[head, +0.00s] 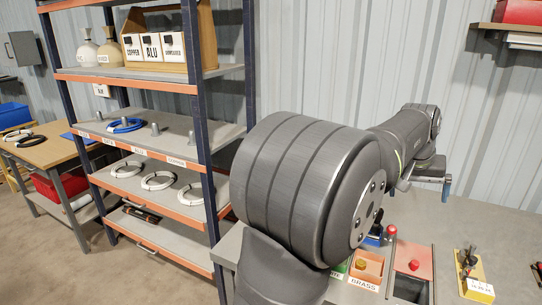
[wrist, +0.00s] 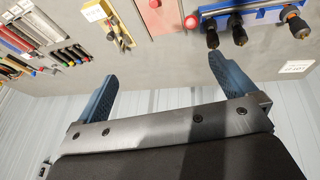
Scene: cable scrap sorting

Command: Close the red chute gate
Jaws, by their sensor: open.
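The red chute gate (head: 420,258) is a flat red plate with a round red knob (head: 414,265) on the bench at the lower right of the head view. A dark opening (head: 408,289) shows at its near side. In the wrist view a red plate (wrist: 161,16) with a red knob (wrist: 155,3) shows at the top edge, cut off. My gripper (wrist: 162,69) is open and empty, its blue fingers wide apart. It is away from the gate, touching nothing; in the head view my arm partly hides it.
A blue rack (wrist: 262,16) with black handles and a separate red knob (wrist: 191,22) are beside the plate. A yellow tool block (wrist: 125,42) stands on its other side. A shelf rack (head: 140,72) stands left.

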